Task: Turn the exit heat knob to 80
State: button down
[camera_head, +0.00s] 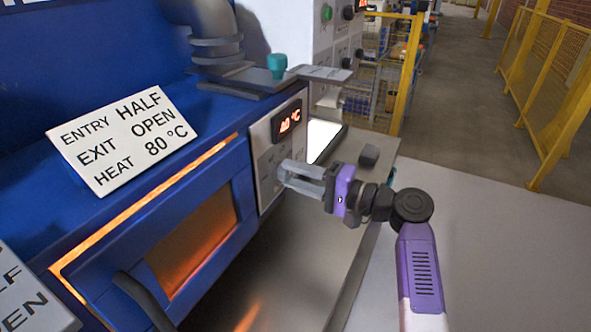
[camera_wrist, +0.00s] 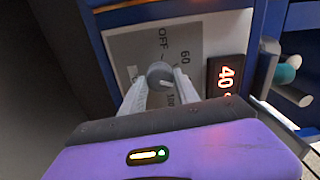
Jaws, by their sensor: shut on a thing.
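The exit heat knob (camera_wrist: 160,74) is a small grey round knob on a light grey panel (camera_head: 262,132). My gripper (camera_head: 285,174) reaches the panel from the right. In the wrist view its two pale fingers (camera_wrist: 160,80) sit on either side of the knob, shut on it. A dark display (camera_wrist: 227,76) beside the knob shows 40 in red; it also shows in the head view (camera_head: 289,122). The knob's pointer is hard to read.
A white card (camera_head: 124,138) on the blue machine reads ENTRY HALF, EXIT OPEN, HEAT 80 °C. A glowing window (camera_head: 195,238) and a dark handle (camera_head: 145,300) are left of the panel. A teal knob (camera_head: 277,66) stands above. A metal ledge (camera_head: 300,265) lies below my gripper.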

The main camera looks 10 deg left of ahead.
jog(key=shift+f+m, duration=0.1)
jog(key=shift+m, duration=0.4)
jog(key=c, duration=0.9)
grip_release()
jog(key=shift+d, duration=0.1)
jog(key=v, duration=0.7)
jog(key=shift+s+d+b, duration=0.15)
jog(key=shift+d+b, duration=0.15)
jog(key=shift+b, duration=0.05)
